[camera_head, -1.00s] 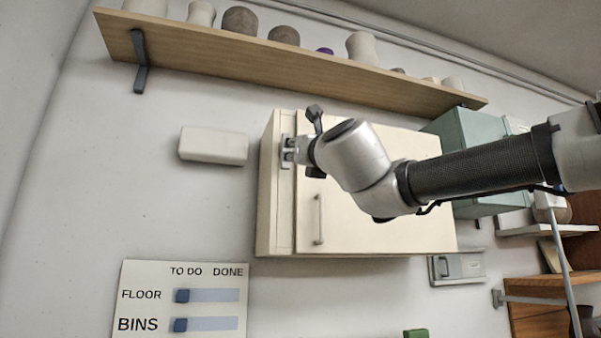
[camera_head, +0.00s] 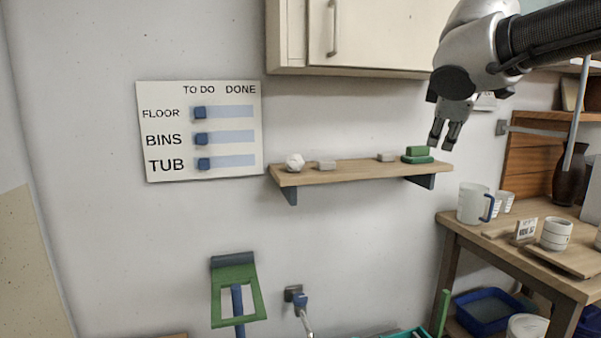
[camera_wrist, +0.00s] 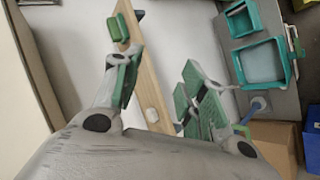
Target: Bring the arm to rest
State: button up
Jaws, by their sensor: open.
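My gripper (camera_head: 444,135) hangs from the arm at the upper right of the head view, fingers pointing down. It is above and in front of the right end of a small wooden wall shelf (camera_head: 345,173). In the wrist view my gripper (camera_wrist: 160,85) has its two green-padded fingers spread apart with nothing between them. A green block (camera_head: 417,153) sits on the shelf's right end, just below and left of the fingers. It also shows in the wrist view as a green block (camera_wrist: 117,27) beyond the left finger.
A cream wall cabinet (camera_head: 360,35) is left of my arm. A wooden table (camera_head: 500,255) with a mug (camera_head: 473,203) and cups stands at the right. A blue tub (camera_head: 488,308) is beneath it. A task board (camera_head: 199,130) hangs at the left. The wall between is bare.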

jog(key=s+d+f+m+g+y, duration=0.1)
jog(key=s+d+f+m+g, duration=0.1)
jog(key=s+f+m, duration=0.3)
jog(key=s+d+f+m+g+y, duration=0.2)
jog(key=s+d+f+m, duration=0.3)
jog(key=s+f, duration=0.8)
jog(key=shift+s+f+m+g, duration=0.35)
jog(key=shift+s+m+g, duration=0.35)
jog(key=shift+s+g, duration=0.1)
jog(key=shift+d, duration=0.1)
